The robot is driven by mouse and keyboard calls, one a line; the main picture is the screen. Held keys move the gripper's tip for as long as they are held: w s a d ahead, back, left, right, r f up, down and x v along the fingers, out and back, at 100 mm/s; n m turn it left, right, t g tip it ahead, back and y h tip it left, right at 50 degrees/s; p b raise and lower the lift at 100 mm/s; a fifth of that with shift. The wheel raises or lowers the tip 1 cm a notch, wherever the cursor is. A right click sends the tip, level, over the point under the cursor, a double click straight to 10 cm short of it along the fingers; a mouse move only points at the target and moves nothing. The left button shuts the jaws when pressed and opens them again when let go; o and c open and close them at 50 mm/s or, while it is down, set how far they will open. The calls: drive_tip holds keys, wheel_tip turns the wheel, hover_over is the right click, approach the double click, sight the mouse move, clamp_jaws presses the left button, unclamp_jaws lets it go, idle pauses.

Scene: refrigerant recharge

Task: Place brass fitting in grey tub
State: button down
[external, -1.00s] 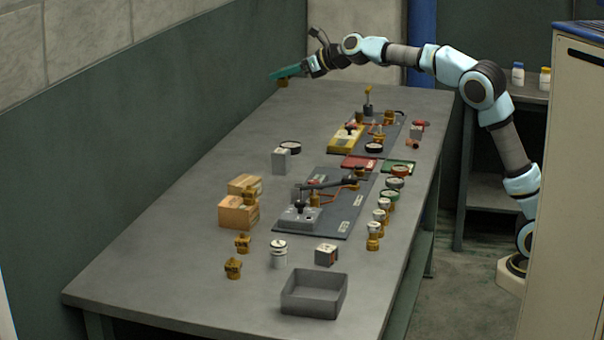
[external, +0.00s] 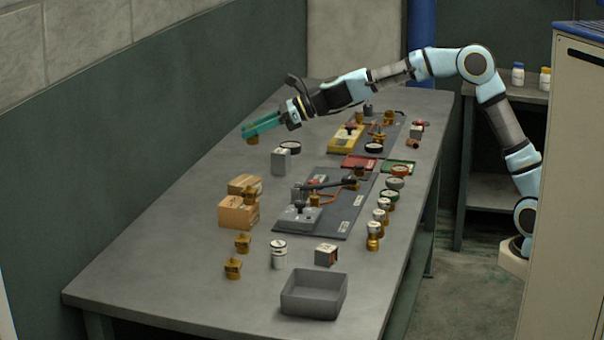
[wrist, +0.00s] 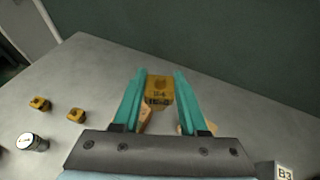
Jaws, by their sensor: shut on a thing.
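My gripper (external: 262,127) has teal fingers shut on a brass fitting (external: 252,140) and holds it in the air over the left side of the table. In the wrist view the brass fitting (wrist: 159,90) sits between the two fingers, with dark markings on its face. The grey tub (external: 313,296) is an open square tray at the near end of the table. It looks empty, and it is well away from my gripper, toward the camera. I do not see it in the wrist view.
Two more brass fittings (external: 243,243) (external: 233,268), a white canister (external: 279,254) and a small grey box (external: 326,254) stand near the tub. Cardboard boxes (external: 237,213) are at the left. Dark boards with gauges and valves (external: 345,220) fill the middle. The left table strip is mostly clear.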

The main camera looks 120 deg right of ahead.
drive_tip(key=w+a+f+n+t+y+p, duration=0.15)
drive_tip(key=w+a+n+y+p, duration=0.35)
drive_tip(key=a, duration=0.6)
wheel_tip(320, 180, up, 12)
drive_tip(key=f+n+g+y+p, duration=0.1)
drive_tip(key=n+g+y+p, duration=0.3)
drive_tip(key=n+y+p, duration=0.45)
hover_over(315, 286)
drive_tip(key=w+a+b, duration=0.2)
drive_tip(key=w+a, duration=0.1)
drive_tip(key=a, duration=0.2)
drive_tip(key=y, duration=0.2)
wheel_tip(315, 286, down, 28)
drive_tip(key=shift+f+p, duration=0.15)
drive_tip(key=shift+p, duration=0.8)
drive_tip(key=shift+c, duration=2.2)
unclamp_jaws()
drive_tip(key=shift+f, duration=0.1)
